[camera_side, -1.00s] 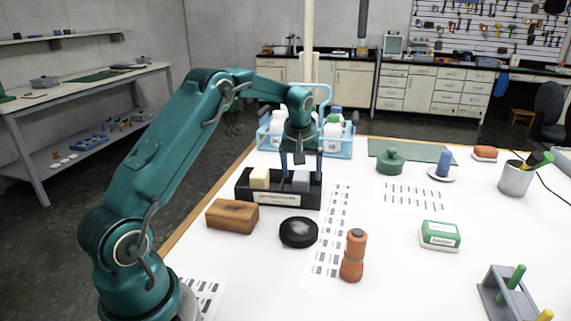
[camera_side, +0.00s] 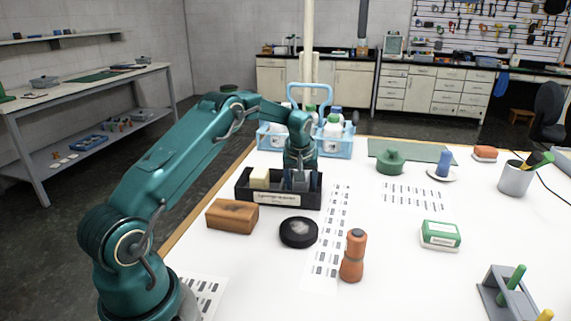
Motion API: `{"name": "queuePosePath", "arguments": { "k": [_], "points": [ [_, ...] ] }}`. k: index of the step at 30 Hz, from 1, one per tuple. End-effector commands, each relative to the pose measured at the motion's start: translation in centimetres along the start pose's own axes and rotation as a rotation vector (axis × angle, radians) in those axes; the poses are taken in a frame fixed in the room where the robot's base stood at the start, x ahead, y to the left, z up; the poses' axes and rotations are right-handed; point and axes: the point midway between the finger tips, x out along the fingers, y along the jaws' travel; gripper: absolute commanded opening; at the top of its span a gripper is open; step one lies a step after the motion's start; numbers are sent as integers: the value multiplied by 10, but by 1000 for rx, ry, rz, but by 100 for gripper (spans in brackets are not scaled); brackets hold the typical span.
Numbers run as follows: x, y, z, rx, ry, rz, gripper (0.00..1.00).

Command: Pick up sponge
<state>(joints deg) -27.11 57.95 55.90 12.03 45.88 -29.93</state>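A black divided tray (camera_side: 270,201) with a label on its front stands at the left of the white table. My gripper (camera_side: 301,183) points down into the right part of the tray. A grey block (camera_side: 300,183) is there between its fingers, mostly hidden. I cannot tell whether the fingers touch it. An orange-brown block (camera_side: 485,153), perhaps also a sponge, lies at the far right.
A blue caddy with bottles (camera_side: 333,140) is close behind my gripper.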

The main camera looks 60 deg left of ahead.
Motion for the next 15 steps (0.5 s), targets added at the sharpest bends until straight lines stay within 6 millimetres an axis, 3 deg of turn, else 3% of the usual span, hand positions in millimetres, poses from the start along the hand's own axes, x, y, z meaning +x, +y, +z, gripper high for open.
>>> {"name": "queuePosePath", "arguments": {
  "k": [1,4,5,15],
  "points": [
    [0,0,0,0,0,0,45],
    [0,0,0,0,0,0,7],
    [0,0,0,0,0,0,0],
    [-3,0,-2,0,1,1,0]
  ]
}}
